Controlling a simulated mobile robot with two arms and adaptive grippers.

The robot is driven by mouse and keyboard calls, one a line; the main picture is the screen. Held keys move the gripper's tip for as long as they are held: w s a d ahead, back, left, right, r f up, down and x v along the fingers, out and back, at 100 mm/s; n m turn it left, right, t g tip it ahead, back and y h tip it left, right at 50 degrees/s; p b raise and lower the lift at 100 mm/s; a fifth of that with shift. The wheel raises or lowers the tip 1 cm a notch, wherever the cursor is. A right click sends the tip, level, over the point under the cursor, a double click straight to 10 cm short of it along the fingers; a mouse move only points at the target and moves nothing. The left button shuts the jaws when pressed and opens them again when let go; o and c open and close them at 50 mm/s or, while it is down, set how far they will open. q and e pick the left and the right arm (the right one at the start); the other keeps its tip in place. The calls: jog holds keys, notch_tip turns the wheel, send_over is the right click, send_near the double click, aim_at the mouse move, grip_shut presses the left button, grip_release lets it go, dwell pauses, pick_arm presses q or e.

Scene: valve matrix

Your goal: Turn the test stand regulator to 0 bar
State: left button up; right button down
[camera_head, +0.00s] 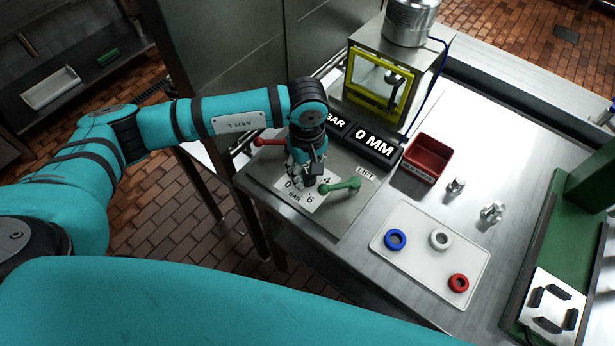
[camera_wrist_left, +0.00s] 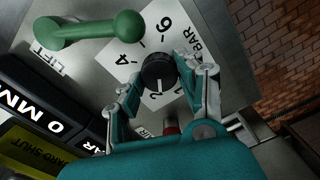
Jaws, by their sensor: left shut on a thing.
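The test stand regulator is a round black knob (camera_wrist_left: 158,74) on a white dial plate (camera_wrist_left: 115,62) marked with numbers and BAR. In the head view the dial plate (camera_head: 312,202) shows, but my left gripper (camera_head: 302,178) covers most of the knob. In the left wrist view my left gripper (camera_wrist_left: 160,85) has a finger on each side of the knob and is shut on it. A pale mark shows on the knob, but I cannot tell its exact reading. The bar display (camera_head: 337,122) is partly hidden by my arm, so its number is not visible. My right gripper is not in view.
A green lever (camera_head: 342,186) marked LIFT and a red-handled lever (camera_head: 270,142) flank the dial. Behind stand the 0 MM display (camera_head: 374,144) and a yellow-framed chamber (camera_head: 379,84). A red bin (camera_head: 428,158) and a white tray (camera_head: 420,271) with rings lie right.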

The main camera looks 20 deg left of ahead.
aim_at(306, 175)
pick_arm(q)
jog(key=n+b, duration=0.6)
jog(key=shift+f, duration=0.2)
jog(key=n+b, duration=0.3)
jog(key=shift+r, duration=0.1)
jog(key=shift+s+r+n+b, duration=0.15)
jog(key=shift+n+b, duration=0.45)
jog(key=shift+n, duration=0.4)
jog(key=o, duration=1.2)
jog(key=shift+c, duration=0.2)
notch_tip(306, 175, up, 12)
